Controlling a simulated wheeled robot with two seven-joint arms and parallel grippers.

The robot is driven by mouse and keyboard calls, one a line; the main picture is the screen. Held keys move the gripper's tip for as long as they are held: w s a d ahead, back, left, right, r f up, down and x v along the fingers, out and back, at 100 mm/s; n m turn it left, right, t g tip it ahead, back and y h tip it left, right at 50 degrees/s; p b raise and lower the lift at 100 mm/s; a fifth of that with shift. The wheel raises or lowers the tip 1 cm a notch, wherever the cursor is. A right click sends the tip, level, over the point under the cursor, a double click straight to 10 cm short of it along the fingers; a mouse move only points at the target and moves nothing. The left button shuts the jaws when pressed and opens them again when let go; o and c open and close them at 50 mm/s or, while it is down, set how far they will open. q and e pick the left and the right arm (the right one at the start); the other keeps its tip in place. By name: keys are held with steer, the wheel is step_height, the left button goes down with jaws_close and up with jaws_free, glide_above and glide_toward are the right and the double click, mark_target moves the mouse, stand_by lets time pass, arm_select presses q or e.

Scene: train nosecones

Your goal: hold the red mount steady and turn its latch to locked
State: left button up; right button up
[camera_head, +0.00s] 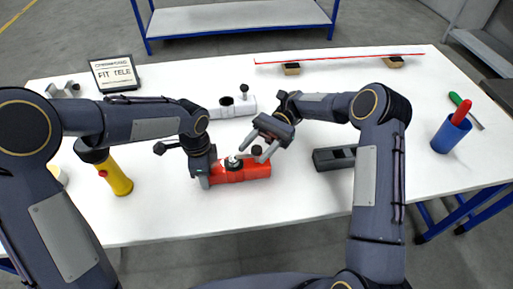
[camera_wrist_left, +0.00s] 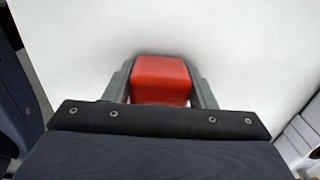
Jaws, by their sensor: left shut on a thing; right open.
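The red mount (camera_head: 251,170) lies on the white table near the middle, in front of me. My left gripper (camera_head: 205,181) is shut on its left end; in the left wrist view the two fingers sit on either side of the red block (camera_wrist_left: 160,78). On top of the mount is a small light round part with a dark knob, probably the latch (camera_head: 233,162); its setting is too small to tell. My right gripper (camera_head: 254,156) is open just above the mount, with its fingers close to that part. I cannot tell whether they touch it.
A white mount (camera_head: 236,106) stands behind the red one and a dark grey block (camera_head: 335,158) lies to the right. A yellow torch (camera_head: 116,178), a sign (camera_head: 115,73), a blue cup (camera_head: 450,134) and a long red strip (camera_head: 340,57) are farther out. The front table middle is clear.

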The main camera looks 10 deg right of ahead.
mark_target(257, 148)
step_height(257, 148, up, 10)
steer(key=shift+f, duration=0.15)
stand_by(0.4)
arm_select(q)
steer(key=o, duration=1.2)
steer(key=shift+r, duration=0.1)
